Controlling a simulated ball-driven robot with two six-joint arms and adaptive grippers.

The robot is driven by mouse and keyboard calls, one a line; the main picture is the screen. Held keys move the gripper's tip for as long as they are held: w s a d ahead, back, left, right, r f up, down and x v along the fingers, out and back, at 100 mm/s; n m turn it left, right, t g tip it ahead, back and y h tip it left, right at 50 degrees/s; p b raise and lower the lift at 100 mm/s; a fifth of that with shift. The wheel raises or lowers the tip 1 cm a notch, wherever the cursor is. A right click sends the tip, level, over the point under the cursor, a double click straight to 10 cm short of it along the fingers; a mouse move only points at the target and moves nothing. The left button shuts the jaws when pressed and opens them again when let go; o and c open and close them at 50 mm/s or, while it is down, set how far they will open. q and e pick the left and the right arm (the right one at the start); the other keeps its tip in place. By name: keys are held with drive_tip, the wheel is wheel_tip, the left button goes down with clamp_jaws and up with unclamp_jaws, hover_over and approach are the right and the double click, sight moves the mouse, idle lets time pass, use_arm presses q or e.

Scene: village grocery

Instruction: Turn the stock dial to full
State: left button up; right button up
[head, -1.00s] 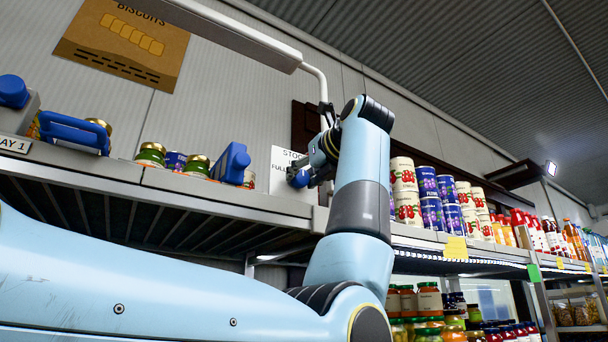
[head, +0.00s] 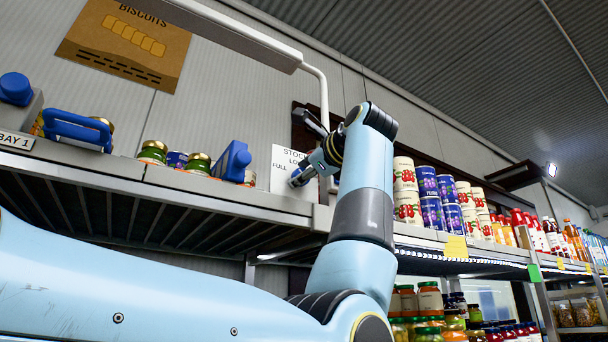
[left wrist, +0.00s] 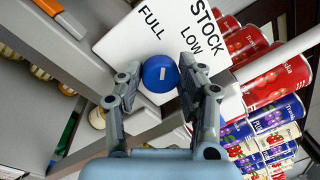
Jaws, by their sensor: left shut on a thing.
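The stock dial is a round blue knob (left wrist: 160,74) with a short white mark, on a white plate (left wrist: 125,42) lettered STOCK, FULL and LOW. In the left wrist view the mark stands roughly upright in the picture; which label it lines up with is hard to tell. My left gripper (left wrist: 160,66) has one finger on each side of the knob and is shut on it. In the head view my left gripper (head: 305,173) is at the plate (head: 283,166), partly covering its lettering and the dial. My right gripper is not in view.
A pale post (head: 324,95) rises close beside my gripper.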

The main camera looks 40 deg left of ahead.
use_arm(q)
drive_tip(key=shift+n, duration=1.1)
drive_tip(key=o, duration=1.1)
drive_tip(key=v, duration=0.7)
drive_tip(key=shift+d+f, duration=0.15)
drive_tip(key=shift+d, duration=0.05)
